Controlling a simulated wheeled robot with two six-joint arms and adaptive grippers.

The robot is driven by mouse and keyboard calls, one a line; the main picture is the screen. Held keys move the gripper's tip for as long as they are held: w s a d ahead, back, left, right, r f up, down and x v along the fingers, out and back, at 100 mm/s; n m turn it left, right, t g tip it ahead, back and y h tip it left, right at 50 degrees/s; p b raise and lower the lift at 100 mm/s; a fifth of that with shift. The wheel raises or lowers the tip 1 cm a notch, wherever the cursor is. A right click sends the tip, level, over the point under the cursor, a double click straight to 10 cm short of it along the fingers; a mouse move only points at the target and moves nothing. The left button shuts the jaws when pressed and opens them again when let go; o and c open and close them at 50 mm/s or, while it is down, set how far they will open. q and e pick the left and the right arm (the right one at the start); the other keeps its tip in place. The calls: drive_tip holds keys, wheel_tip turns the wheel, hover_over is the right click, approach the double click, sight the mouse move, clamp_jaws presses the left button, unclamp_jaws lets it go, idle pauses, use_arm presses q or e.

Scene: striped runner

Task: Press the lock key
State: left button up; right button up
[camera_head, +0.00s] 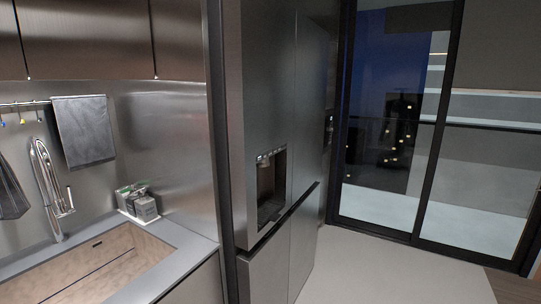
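A tall dark metal fridge (262,90) stands in the middle of the view, with its doors shut. A dispenser recess (266,192) is set into its near door. A narrow strip of small light marks (268,156) runs along the top of the recess. The marks are too small to read, so I cannot tell which is the lock key. Neither of my grippers is in view, and nothing covers the dispenser.
A counter with a sink (95,268), a tap (48,190) and a small caddy (138,203) is at left. A towel (83,132) hangs above. Clear floor (390,270) lies right of the fridge, before dark-framed glass doors (375,150).

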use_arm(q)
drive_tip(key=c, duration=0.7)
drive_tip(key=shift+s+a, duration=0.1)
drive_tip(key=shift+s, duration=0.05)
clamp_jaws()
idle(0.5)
